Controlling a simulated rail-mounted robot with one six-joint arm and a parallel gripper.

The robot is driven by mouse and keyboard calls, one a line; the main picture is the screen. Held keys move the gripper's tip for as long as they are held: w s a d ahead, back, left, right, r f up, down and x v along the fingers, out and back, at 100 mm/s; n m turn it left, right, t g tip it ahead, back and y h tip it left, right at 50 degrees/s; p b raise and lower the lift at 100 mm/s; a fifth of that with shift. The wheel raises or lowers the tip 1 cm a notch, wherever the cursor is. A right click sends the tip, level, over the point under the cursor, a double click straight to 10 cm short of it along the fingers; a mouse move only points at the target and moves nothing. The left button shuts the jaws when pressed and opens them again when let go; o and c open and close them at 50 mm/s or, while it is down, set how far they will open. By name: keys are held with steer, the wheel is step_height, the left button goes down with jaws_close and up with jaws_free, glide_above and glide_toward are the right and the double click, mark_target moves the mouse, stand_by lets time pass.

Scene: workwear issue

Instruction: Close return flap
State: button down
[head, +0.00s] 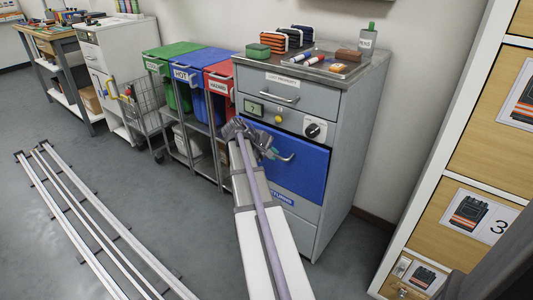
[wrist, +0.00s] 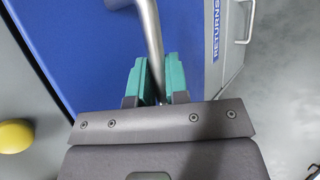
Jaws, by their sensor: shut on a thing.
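The blue return flap (head: 305,170) is on the front of the grey cabinet, above the RETURNS label (head: 282,197). It fills much of the upper wrist view (wrist: 85,50). Its bar handle (head: 288,158) is metal. My gripper (head: 268,152) is at the left part of the handle. In the wrist view, the teal fingers of my gripper (wrist: 160,82) are shut on the handle (wrist: 150,35), one on each side. My arm hides the flap's left part in the head view, and I cannot tell how far the flap stands open.
Above the flap are a yellow button (head: 279,119), a dial (head: 315,129) and a drawer (head: 285,97). A tray (head: 322,66) with small items sits on top. Green, blue and red bins (head: 218,78) stand left. A wooden locker (head: 470,180) stands right. Floor rails (head: 85,225) run at left.

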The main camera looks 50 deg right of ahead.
steer(key=shift+w+d+r, duration=0.1)
steer(key=shift+d+r, duration=0.05)
steer(key=shift+d, duration=0.4)
steer(key=shift+d+r, duration=0.15)
steer(key=shift+d, duration=0.45)
steer(key=c, duration=1.4)
jaws_free()
steer(key=p+v, duration=0.8)
steer(key=v, duration=0.2)
steer(key=shift+w+a+r, duration=0.1)
steer(key=shift+a+r, duration=0.15)
steer(key=shift+a, duration=0.05)
